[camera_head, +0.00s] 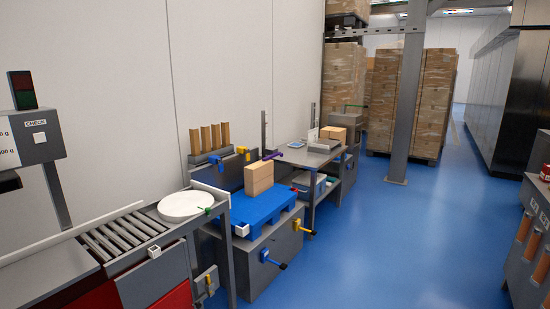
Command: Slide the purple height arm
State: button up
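The purple height arm (273,155) is a short, thin purple bar at the middle of the head view. It sits at the lower part of a dark upright post (263,128), just above and behind a tan cardboard box (258,178). I cannot tell whether the arm touches the box. The box stands upright on a blue pallet-like platform (250,209) on a grey station. My gripper is not in view.
A roller conveyor (125,232) and a round white disc (186,206) lie to the left. Blue floor (400,240) is clear to the right. A grey column (407,105) stands behind.

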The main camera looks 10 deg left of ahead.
aim_at(273, 152)
jog(key=i, duration=3.8)
jog(key=i+u, duration=0.1)
jog(key=i, duration=0.55)
jog(key=i+l, duration=0.15)
jog(key=i, duration=0.55)
jog(key=i+l+u, duration=0.15)
jog(key=i, duration=0.5)
jog(key=i+l+u, duration=0.2)
jog(key=i, duration=0.15)
jog(key=i+u, duration=0.2)
jog(key=i, duration=0.15)
